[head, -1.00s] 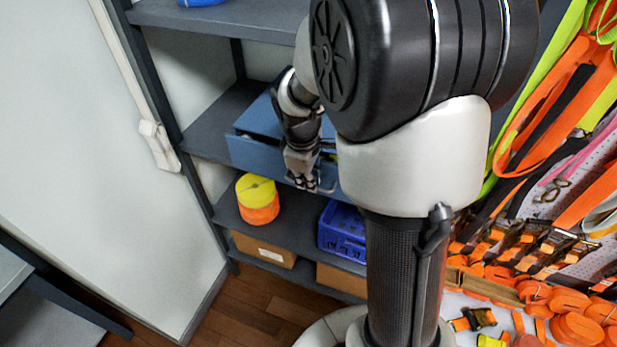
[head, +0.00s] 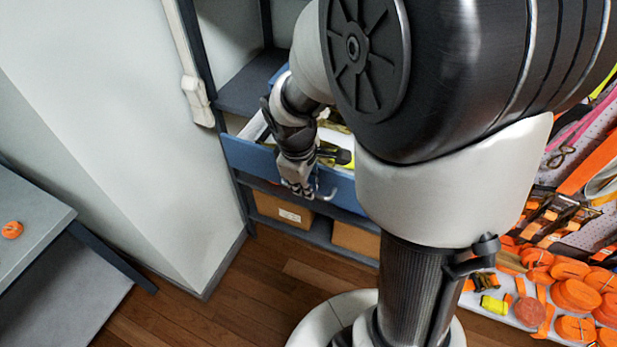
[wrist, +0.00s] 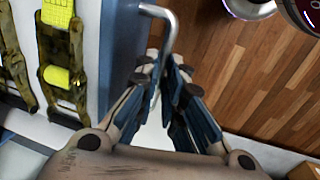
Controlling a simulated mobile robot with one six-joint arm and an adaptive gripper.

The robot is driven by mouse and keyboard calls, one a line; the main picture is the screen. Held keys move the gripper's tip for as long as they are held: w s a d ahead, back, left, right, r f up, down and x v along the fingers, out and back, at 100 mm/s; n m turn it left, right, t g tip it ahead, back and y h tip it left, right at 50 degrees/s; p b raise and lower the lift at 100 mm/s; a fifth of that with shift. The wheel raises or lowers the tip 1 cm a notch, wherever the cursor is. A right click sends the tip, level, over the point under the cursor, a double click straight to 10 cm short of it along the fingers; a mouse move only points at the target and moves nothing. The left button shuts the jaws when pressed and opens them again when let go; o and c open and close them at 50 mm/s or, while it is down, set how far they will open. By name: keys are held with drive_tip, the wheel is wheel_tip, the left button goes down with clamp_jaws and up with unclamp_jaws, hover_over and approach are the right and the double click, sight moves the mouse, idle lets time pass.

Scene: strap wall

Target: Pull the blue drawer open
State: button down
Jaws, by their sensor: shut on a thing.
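The blue drawer (head: 244,155) stands pulled out from the shelf unit in the head view, its inside partly showing behind my arm. Its blue front also shows in the wrist view (wrist: 120,55). A grey bar handle (wrist: 172,32) stands out from that front. My gripper (head: 300,190) is at the drawer's front, and in the wrist view (wrist: 168,68) its fingers are closed around the handle. Yellow straps with dark buckles (wrist: 60,60) lie inside the drawer. My arm hides the drawer's right part in the head view.
Cardboard boxes (head: 283,212) sit on the low shelf below the drawer. A grey table (head: 35,225) with an orange roll (head: 12,230) is at the left. Orange strap rolls (head: 575,295) lie at the right. Wooden floor (head: 235,285) is clear in front.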

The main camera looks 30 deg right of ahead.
drive_tip(key=shift+s+a, duration=0.2)
drive_tip(key=shift+a, duration=0.05)
drive_tip(key=c, duration=1.7)
unclamp_jaws()
drive_tip(key=r, duration=0.4)
drive_tip(key=s+a+r, duration=0.1)
drive_tip(key=r, duration=0.6)
drive_tip(key=shift+s+a+r, duration=0.2)
drive_tip(key=shift+a+r, duration=0.15)
drive_tip(key=shift+r, duration=0.05)
